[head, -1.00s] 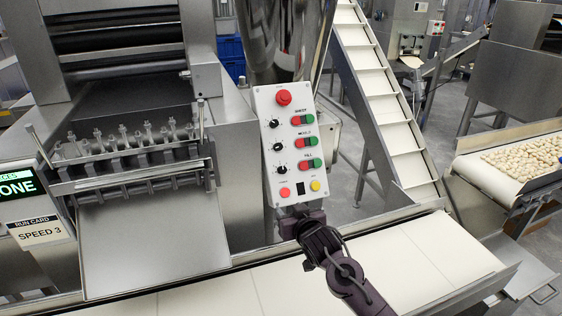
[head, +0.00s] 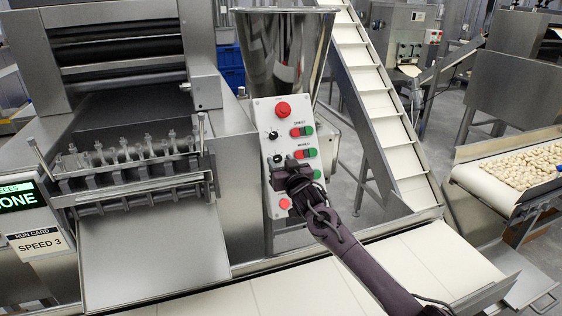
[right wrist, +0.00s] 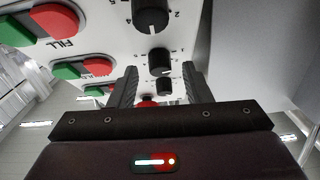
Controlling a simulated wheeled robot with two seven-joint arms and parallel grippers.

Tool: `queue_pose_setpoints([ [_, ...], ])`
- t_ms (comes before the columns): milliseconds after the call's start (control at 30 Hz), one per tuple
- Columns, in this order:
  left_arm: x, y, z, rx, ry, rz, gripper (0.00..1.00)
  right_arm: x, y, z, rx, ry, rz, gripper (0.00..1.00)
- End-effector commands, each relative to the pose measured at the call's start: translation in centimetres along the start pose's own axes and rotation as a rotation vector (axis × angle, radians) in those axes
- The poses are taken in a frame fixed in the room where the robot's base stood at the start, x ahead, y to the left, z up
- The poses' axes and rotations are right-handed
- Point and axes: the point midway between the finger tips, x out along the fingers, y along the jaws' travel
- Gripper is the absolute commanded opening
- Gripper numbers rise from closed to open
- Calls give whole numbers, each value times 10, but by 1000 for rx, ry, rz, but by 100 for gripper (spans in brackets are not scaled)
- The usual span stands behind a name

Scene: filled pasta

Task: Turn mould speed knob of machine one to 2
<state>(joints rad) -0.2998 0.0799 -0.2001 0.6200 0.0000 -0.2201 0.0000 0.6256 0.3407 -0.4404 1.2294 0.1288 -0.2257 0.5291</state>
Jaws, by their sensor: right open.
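The mould speed knob (head: 279,159) is the small black middle knob on the white control panel (head: 266,208), beside the second red-green button pair. My right gripper (head: 284,168) is in front of the panel just below that knob and hides the lower knob. In the right wrist view the panel is upside down. The mould knob (right wrist: 161,62) shows between the fingers of my open, empty right gripper (right wrist: 158,80). I cannot tell whether a finger touches it. The number it points to is too small to read. My left gripper is not in view.
The sheet knob (head: 273,134) and red stop button (head: 283,110) are above. In the wrist view the fill knob (right wrist: 150,14) is close by. A run card (head: 40,243) at left reads SPEED 3. A white conveyor belt (head: 300,290) runs below the panel.

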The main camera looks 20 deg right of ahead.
Motion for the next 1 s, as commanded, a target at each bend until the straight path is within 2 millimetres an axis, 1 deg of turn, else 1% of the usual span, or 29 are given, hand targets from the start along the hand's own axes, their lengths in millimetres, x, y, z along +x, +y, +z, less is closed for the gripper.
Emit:
queue_pose_setpoints([
  [100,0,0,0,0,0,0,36,3,-1,0,0,1,-1,44],
  [333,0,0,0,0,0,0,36,3,-1,0,0,0,-1,44],
  [667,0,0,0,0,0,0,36,3,0,0,0,0,-1,1],
  [1000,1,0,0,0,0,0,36,3,-2,1,44,1,24,0],
])
